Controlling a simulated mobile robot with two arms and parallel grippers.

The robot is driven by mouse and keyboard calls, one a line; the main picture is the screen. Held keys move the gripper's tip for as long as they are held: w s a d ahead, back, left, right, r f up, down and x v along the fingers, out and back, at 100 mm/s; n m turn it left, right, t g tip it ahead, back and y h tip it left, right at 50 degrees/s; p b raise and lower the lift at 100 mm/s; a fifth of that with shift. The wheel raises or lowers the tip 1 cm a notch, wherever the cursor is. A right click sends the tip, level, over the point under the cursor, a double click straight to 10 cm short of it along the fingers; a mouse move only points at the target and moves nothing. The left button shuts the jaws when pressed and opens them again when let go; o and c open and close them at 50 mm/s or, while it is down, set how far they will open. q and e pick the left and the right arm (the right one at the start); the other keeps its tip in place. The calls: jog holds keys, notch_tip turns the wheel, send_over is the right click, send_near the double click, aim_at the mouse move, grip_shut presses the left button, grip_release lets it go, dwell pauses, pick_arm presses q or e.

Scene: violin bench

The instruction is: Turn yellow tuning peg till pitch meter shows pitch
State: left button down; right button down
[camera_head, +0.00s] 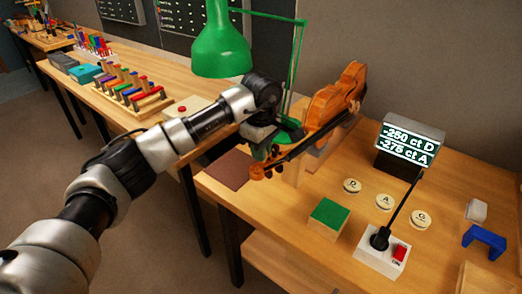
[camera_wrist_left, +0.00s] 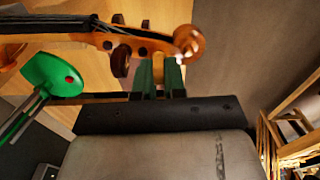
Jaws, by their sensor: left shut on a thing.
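The violin (camera_head: 335,100) lies tilted on a wooden stand, its pegbox and scroll end toward the front left. My left gripper (camera_head: 270,150) is at the pegbox. In the left wrist view its green fingers (camera_wrist_left: 160,78) are shut on a tuning peg beside the scroll (camera_wrist_left: 188,44). A dark peg (camera_wrist_left: 120,62) stands left of the fingers. The pitch meter (camera_head: 410,142) reads "-250 ct D" and "-275 ct A". My right gripper is not in view.
A green lamp (camera_head: 222,45) hangs behind the left arm. Round discs marked D (camera_head: 352,186), A (camera_head: 384,202) and G (camera_head: 421,219) lie on the bench. A green-topped block (camera_head: 328,217), a microphone base (camera_head: 380,258) and a blue bracket (camera_head: 484,241) stand nearby.

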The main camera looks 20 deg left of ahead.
pick_arm(q)
jog(key=shift+f+n+b, duration=0.1)
jog(key=shift+n+b, duration=0.45)
jog(key=shift+n, duration=0.55)
jog(key=shift+s+n+b, duration=0.15)
jog(key=shift+n+b, duration=0.2)
jog(key=shift+n, duration=1.05)
jog(key=c, duration=1.5)
grip_release()
jog(key=shift+o, duration=0.2)
jog(key=shift+r, duration=0.25)
notch_tip(320, 180, up, 11)
jog(key=b, duration=0.1)
jog(key=shift+f+b, duration=0.2)
jog(key=shift+b, duration=0.1)
